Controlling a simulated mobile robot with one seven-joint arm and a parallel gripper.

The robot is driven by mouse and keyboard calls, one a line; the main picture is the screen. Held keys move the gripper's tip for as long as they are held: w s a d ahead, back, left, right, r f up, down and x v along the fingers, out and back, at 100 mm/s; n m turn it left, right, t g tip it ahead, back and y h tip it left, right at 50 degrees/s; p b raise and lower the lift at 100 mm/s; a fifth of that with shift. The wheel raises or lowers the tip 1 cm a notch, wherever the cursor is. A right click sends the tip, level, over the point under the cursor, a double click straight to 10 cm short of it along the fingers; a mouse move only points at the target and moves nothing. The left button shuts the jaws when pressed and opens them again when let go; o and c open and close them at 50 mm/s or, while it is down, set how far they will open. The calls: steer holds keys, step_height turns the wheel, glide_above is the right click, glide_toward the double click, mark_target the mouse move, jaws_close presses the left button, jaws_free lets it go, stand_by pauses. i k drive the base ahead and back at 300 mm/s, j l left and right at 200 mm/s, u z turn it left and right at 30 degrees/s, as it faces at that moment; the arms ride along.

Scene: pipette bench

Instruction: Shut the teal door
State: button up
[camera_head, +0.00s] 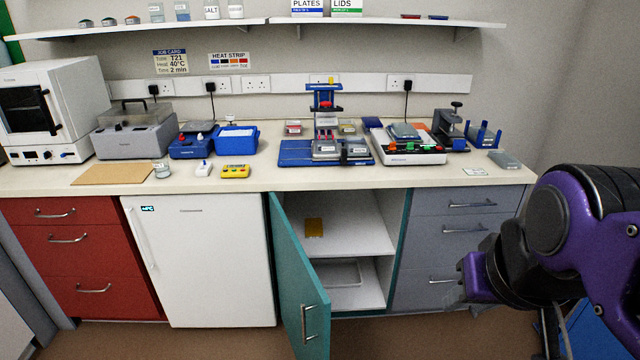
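The teal door (297,275) belongs to the cupboard under the bench, between the white fridge and the grey drawers. It stands open, hinged on the left and swung out toward me, with a metal bar handle (309,321) near its free edge. The open cupboard (350,222) shows white shelves inside. My gripper (462,285) is at the right, in front of the grey drawers, pointing left and well apart from the door. Its fingers are small and faint, so I cannot tell whether they are open or shut.
The white fridge (200,260) is left of the door, the grey drawers (440,238) right. Lab devices crowd the bench top (380,179). Floor in front looks clear.

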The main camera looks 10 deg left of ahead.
mark_target(292, 314)
steer(key=u, duration=0.8)
